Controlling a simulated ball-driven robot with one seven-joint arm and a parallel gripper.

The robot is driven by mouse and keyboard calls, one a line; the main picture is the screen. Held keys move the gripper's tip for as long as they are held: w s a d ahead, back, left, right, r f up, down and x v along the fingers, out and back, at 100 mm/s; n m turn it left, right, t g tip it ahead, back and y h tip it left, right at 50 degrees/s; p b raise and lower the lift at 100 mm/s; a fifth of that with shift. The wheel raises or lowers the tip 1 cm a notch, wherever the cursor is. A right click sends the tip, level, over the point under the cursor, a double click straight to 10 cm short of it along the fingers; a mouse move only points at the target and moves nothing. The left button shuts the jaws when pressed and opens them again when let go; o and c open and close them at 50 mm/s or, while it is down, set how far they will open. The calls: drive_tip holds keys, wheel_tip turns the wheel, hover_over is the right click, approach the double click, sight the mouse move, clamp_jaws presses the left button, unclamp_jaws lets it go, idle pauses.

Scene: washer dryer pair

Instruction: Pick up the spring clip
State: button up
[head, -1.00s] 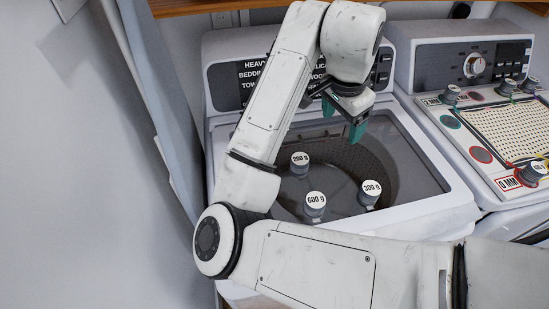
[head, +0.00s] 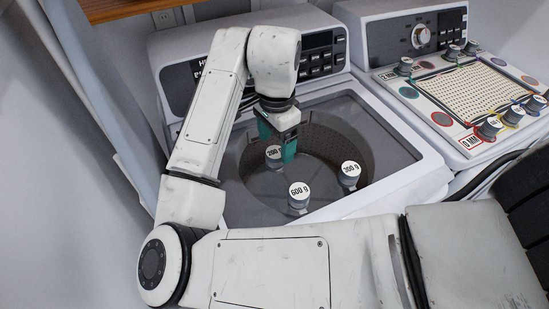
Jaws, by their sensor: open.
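I cannot make out a spring clip in the head view. My gripper (head: 277,143) points down over the washer's tub opening, with its two teal fingers apart. The grey weight marked 200 g (head: 273,160) shows just below and between the fingers in the picture. I cannot tell whether the fingers touch or surround it. Nothing is clearly held. The weight marked 600 g (head: 298,204) and the one marked 300 g (head: 349,180) stand in front and to the right, clear of the gripper.
The washer (head: 415,185) has a clear rim. The dryer (head: 385,95) on the right carries a pegboard panel (head: 480,92) with several knob-like grey pieces and coloured discs. A wooden shelf (head: 125,8) is at the top left. My arm hides much of the washer's left side.

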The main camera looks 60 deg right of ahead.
sight(276, 151)
drive_tip(key=shift+f, duration=1.95)
drive_tip(key=shift+c, duration=0.2)
drive_tip(key=c, duration=1.1)
drive_tip(key=shift+r, duration=0.1)
drive_tip(key=shift+c, duration=0.2)
